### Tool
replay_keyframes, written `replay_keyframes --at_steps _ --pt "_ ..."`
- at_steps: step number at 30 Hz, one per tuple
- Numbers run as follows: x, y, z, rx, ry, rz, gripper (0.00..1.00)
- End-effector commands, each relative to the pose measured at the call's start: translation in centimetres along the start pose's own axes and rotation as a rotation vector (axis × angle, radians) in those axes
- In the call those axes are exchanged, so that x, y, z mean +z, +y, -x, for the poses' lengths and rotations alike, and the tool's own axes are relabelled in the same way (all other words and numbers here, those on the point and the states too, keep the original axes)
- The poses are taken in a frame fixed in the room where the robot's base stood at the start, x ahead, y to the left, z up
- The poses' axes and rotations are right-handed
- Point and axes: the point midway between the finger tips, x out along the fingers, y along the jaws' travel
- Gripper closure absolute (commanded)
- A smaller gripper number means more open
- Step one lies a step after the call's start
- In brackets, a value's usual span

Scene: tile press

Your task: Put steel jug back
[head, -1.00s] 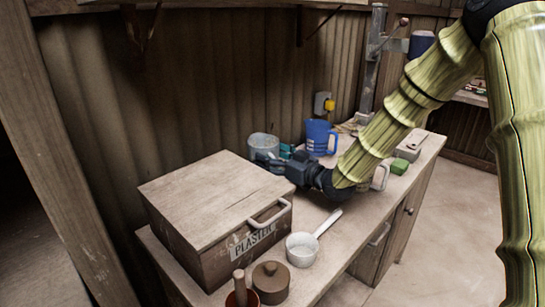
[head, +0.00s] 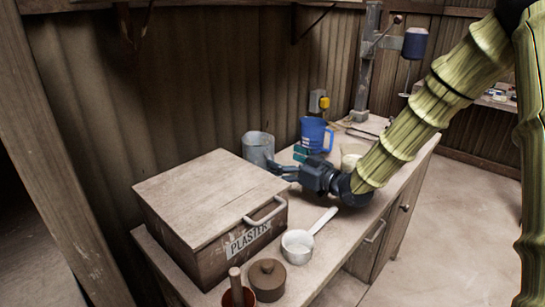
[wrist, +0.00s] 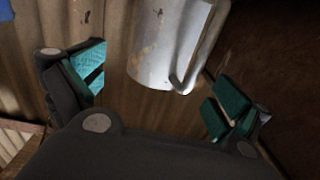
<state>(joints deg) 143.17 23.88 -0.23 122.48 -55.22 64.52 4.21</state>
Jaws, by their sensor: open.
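The steel jug (head: 258,147) is a grey metal jug in the head view, near the wall behind the plaster box; its lower part is partly hidden. In the wrist view the jug (wrist: 165,45) is at the top centre, with its handle on the right side. My gripper (head: 282,169) is open and empty, just in front and to the right of the jug. In the wrist view my gripper (wrist: 160,90) has its fingers wide apart, with the jug beyond and between them. I see no contact with the jug.
The wooden plaster box (head: 210,210) stands left of my gripper. A blue jug (head: 317,134) stands behind it. A white ladle-like pan (head: 297,243) and a brown lidded pot (head: 268,279) sit at the bench front. A press column (head: 368,60) rises at the back.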

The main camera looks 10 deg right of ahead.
Motion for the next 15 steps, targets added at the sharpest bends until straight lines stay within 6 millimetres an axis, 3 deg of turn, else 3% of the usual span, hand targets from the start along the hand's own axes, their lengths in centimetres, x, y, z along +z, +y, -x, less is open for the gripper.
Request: replay_keyframes --at_steps 6,15 --pt "0.0 0.0 3.7 0.000 0.001 0.000 0.00" --pt "0.0 0.0 5.9 -0.001 0.000 0.001 0.00"
